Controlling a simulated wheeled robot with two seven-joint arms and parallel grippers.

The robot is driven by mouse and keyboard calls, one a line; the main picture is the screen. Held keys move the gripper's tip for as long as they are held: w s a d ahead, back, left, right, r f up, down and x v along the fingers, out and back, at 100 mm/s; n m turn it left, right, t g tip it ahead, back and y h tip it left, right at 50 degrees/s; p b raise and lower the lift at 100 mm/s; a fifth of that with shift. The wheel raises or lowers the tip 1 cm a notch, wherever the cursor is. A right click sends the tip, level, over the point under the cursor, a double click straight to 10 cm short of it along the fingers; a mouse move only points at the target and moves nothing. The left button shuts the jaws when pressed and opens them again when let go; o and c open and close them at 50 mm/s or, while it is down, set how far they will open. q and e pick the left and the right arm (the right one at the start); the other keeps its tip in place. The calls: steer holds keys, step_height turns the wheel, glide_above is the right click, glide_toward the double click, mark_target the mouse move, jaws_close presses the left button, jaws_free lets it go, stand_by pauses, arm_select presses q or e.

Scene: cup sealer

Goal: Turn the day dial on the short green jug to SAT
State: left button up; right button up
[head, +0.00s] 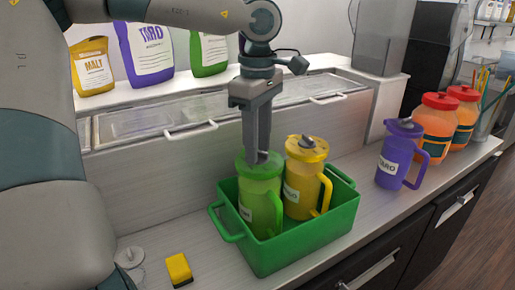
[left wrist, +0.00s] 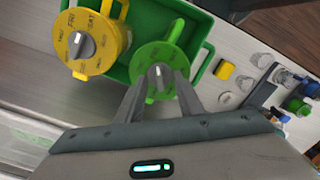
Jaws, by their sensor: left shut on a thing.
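The short green jug (head: 261,205) stands in a green crate (head: 304,243). Its lid with the day dial (left wrist: 158,74) shows in the left wrist view; the lettering on it is too small to read. My left gripper (head: 257,156) points straight down from above, with its fingers shut on the grey knob of the dial. A yellow jug (head: 304,185) stands in the crate just right of the green one. Its lid (left wrist: 84,45) has a grey knob and day letters. My right gripper is in neither view.
A purple jug (head: 396,158) and orange-red jars (head: 437,120) stand to the right on the counter. A yellow block (head: 178,268) lies left of the crate. Closed metal bins run behind it. Bare counter lies between crate and purple jug.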

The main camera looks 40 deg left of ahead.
arm_select(q)
steer(key=m, duration=0.3)
steer(key=shift+w+m, duration=0.1)
steer(key=shift+m, duration=0.2)
steer(key=m, duration=0.4)
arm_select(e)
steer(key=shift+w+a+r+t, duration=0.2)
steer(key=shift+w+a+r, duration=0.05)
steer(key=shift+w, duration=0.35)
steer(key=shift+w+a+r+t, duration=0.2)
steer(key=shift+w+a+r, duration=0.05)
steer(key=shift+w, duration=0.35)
arm_select(q)
steer(key=shift+m, duration=0.3)
steer(key=o, duration=1)
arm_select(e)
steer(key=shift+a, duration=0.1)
arm_select(q)
steer(key=shift+o, duration=0.2)
steer(key=shift+r+b, duration=0.1)
steer(key=shift+b, duration=0.2)
